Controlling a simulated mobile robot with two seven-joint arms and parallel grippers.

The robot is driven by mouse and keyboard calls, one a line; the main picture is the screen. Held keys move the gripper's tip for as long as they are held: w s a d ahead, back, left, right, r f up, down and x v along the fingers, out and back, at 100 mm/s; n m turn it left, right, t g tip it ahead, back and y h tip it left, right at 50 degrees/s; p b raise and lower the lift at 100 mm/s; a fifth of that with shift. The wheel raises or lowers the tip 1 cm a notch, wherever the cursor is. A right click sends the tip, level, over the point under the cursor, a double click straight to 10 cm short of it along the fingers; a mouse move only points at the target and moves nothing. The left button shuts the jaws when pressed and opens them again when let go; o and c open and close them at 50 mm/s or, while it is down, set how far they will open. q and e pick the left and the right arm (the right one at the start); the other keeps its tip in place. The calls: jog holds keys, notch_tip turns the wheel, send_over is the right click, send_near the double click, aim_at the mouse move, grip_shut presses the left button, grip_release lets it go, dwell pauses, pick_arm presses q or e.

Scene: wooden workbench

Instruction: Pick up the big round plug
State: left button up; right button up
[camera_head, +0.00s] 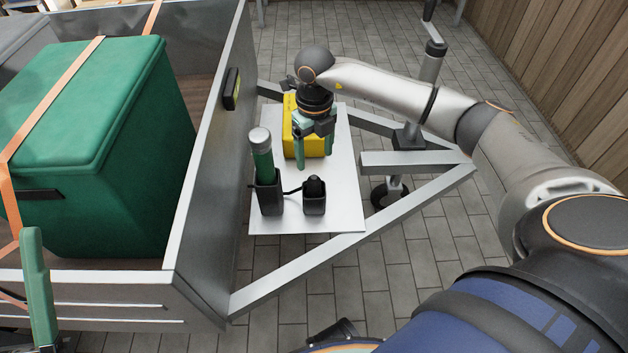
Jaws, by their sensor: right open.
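A large round plug-like piece (262,153), green with a grey top, stands upright in a black holder (268,194) on a white plate. A smaller black plug (315,187) sits in a second black holder to its right, with a dark cable between them. I cannot tell for sure which one is the big round plug. My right gripper (316,160) is open and points down in front of the yellow box, behind and above the black plug, apart from both plugs. Only a green finger of my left gripper (38,290) shows at the lower left edge.
A yellow box (291,125) stands on the white plate (343,205), close to my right gripper. The plate lies on a metal drawbar frame (300,268). A trailer wall (208,150) rises to the left, with a green crate (100,150) inside. The front of the plate is bare.

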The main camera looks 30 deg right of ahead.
aim_at(314, 177)
notch_tip(314, 177, down, 4)
jog(key=shift+a+r+b, duration=0.1)
jog(key=shift+b, duration=0.35)
notch_tip(314, 177, down, 5)
jog(key=shift+f+b, duration=0.1)
jog(key=shift+b, duration=1.1)
grip_shut()
